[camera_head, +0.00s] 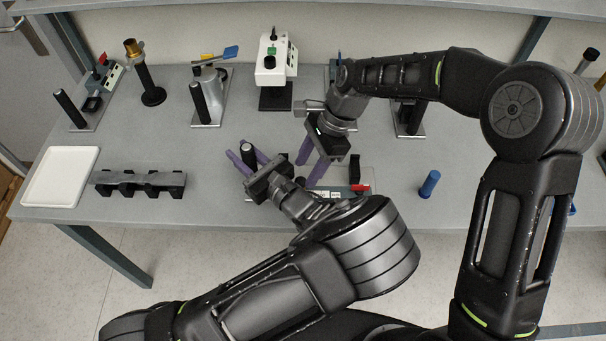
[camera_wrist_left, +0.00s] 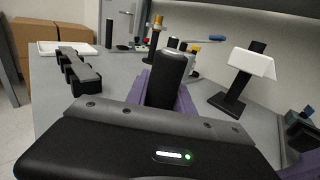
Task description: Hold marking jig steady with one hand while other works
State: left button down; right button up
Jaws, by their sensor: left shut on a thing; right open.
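The marking jig (camera_head: 340,191) appears to be the low plate with a red part near the front middle of the table, partly hidden by my left arm. A black upright post (camera_head: 247,153) stands at its left end; whether it joins the plate is hidden. My left gripper (camera_head: 248,160) is shut on this post, its purple fingers on either side. The post also shows upright between the fingers in the left wrist view (camera_wrist_left: 167,80). My right gripper (camera_head: 311,164) is open, pointing down over the jig area, with nothing visible between its fingers.
A white tray (camera_head: 60,177) and a dark rack (camera_head: 138,183) lie at the left. Several stations with posts line the back, including a white device (camera_head: 271,62). A blue cylinder (camera_head: 429,184) stands to the right, with clear table around it.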

aim_at(303, 178)
jog(key=shift+x, duration=1.75)
grip_shut()
jog(key=shift+w+d+r, duration=0.1)
